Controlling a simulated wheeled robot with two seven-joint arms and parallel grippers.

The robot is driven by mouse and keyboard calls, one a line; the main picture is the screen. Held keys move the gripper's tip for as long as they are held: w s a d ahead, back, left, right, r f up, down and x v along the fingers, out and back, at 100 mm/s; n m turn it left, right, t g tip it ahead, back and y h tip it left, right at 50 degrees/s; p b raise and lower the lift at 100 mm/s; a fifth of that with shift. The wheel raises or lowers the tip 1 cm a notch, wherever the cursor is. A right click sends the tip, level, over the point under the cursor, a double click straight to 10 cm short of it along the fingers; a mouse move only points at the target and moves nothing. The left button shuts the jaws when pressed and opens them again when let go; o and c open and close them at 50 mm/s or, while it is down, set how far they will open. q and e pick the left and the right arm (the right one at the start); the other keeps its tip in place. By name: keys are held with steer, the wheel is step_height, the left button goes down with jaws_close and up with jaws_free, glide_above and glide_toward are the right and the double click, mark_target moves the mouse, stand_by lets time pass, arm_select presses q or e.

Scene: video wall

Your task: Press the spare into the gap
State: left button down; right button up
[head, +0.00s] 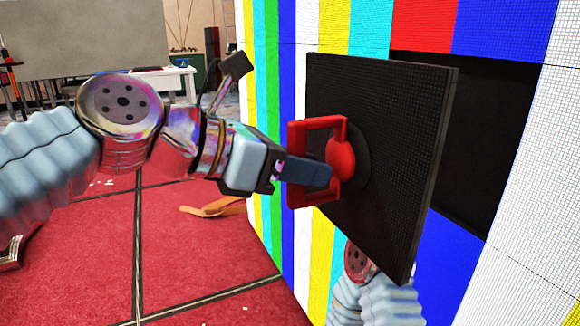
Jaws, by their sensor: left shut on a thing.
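The spare (392,215) is a black square panel with a fine dotted face, seen in the middle right of the head view. It carries a red handle (340,160) on a round dark base. My left gripper (318,174) is shut on the red handle and holds the spare upright, at an angle to the wall. The gap (490,140) is a dark square opening in the coloured video wall, behind and right of the spare. The spare covers part of it. Part of my right arm shows below the spare; its gripper is not visible.
The lit video wall (300,50) with colour bars fills the right side. A tan strap-like thing (215,207) lies on the red floor (200,260) near the wall's foot. A white table (165,80) stands at the back left. The floor at left is mostly clear.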

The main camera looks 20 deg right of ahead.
mark_target(336, 157)
arm_select(q)
steer(key=shift+w+d+r+p, duration=0.15)
steer(key=shift+d+p, duration=0.3)
steer(key=shift+d, duration=2.25)
steer(key=shift+d+f+b, duration=0.15)
steer(key=shift+f+b, duration=0.1)
steer(key=shift+b, duration=0.2)
steer(key=shift+w+d+r+b, duration=0.15)
steer(key=shift+d+b, duration=0.15)
steer(key=shift+b, duration=0.15)
steer(key=shift+d+r, duration=0.2)
steer(key=shift+w+d+p, duration=0.15)
steer(key=shift+d+p, duration=0.9)
steer(key=shift+d, duration=1.45)
